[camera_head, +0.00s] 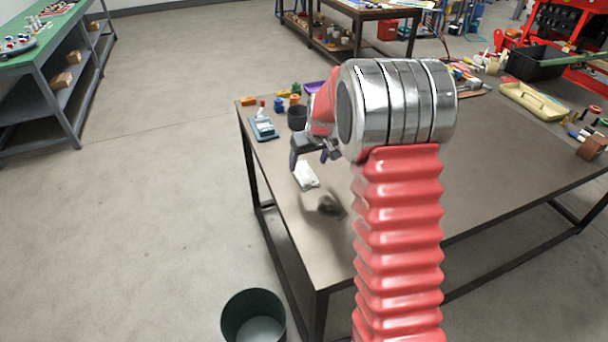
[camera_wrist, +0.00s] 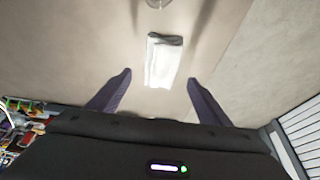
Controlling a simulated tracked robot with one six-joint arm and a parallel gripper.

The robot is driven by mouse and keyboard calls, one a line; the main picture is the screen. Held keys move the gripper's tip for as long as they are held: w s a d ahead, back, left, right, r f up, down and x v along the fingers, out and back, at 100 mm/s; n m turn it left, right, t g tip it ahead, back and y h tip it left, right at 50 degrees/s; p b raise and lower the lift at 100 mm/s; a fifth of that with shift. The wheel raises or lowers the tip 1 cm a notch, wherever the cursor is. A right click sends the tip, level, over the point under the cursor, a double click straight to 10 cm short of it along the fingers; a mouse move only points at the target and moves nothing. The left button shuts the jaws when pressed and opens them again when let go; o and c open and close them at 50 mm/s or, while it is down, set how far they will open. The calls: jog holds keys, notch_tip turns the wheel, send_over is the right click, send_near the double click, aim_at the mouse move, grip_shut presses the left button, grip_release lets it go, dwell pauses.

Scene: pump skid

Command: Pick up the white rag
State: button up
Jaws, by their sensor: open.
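The white rag (camera_head: 306,176) lies folded on the table near its left edge in the head view. In the wrist view the rag (camera_wrist: 162,62) is a pale rectangle with a dark grey edge at its top. My gripper (camera_head: 313,158) is above the table close to the rag in the head view. In the wrist view my gripper (camera_wrist: 159,84) is open, and the rag shows between and beyond its two dark fingertips. Nothing is between the jaws that I can see gripped; the exact height above the rag is hard to tell.
The table (camera_head: 285,220) has a dark lump (camera_head: 331,207), perhaps a shadow, near the rag. A blue-grey device (camera_head: 263,127) and a dark cup (camera_head: 297,117) stand at the back left. A dark bin (camera_head: 253,313) is on the floor.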

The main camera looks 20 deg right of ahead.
aim_at(304, 171)
jog(key=shift+x, duration=0.85)
jog(key=shift+w+f, duration=0.1)
jog(key=shift+x, duration=2.45)
jog(key=shift+a, duration=0.1)
jog(key=c, duration=1.1)
jog(key=shift+c, duration=0.2)
notch_tip(304, 171, up, 10)
